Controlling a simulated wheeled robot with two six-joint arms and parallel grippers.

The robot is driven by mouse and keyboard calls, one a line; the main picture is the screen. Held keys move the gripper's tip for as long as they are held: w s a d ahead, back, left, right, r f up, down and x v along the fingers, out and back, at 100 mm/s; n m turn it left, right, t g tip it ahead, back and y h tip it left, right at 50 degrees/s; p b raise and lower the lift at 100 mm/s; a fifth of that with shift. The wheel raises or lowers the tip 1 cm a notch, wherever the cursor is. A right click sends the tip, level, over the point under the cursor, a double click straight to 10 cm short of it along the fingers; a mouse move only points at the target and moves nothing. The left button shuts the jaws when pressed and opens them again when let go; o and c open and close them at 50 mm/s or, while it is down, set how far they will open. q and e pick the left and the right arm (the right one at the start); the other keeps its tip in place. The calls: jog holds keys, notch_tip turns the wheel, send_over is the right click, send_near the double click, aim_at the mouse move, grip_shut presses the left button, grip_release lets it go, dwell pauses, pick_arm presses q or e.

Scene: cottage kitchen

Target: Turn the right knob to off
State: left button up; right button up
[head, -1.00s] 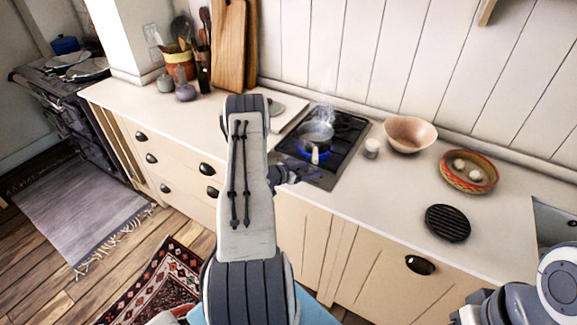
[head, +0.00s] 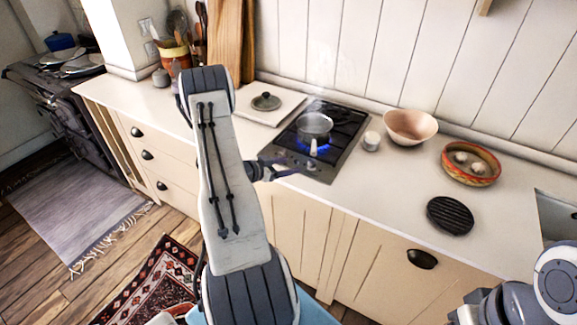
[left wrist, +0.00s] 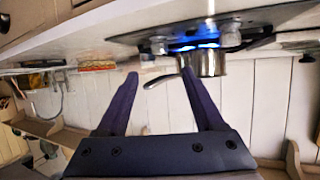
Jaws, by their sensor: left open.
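The black cooktop (head: 335,170) is set in the counter, with a pot (head: 314,125) over a lit blue flame. Its knobs sit along the front edge and are too small to read in the head view. My left gripper (head: 290,166) is open and empty at the cooktop's front edge. Its fingers, also in the left wrist view (left wrist: 158,75), point toward the left-hand knob there; I see no contact. My right gripper is outside the views.
A lid (head: 266,101) lies on a white board (head: 285,110) to the left. The counter front is bare.

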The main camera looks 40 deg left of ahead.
aim_at(312, 161)
pick_arm(q)
jog(key=d+n+y+b, duration=0.1)
jog(key=b, duration=0.2)
jog(key=w+d+n+y+b, duration=0.1)
jog(key=b, duration=0.2)
jog(key=d+n+y+b, duration=0.1)
jog(key=y+b, duration=0.1)
jog(key=b, duration=0.1)
jog(key=shift+w+d+f, duration=0.15)
jog(key=shift+d+f, duration=0.15)
jog(key=shift+d+r+n, duration=0.1)
jog(key=shift+d+n, duration=0.1)
jog(key=shift+n, duration=0.2)
jog(key=shift+w+a+y, duration=0.1)
jog(key=shift+w+y, duration=0.2)
jog(key=p+x, duration=0.2)
jog(key=x, duration=0.7)
jog(key=shift+a, duration=0.1)
grip_shut()
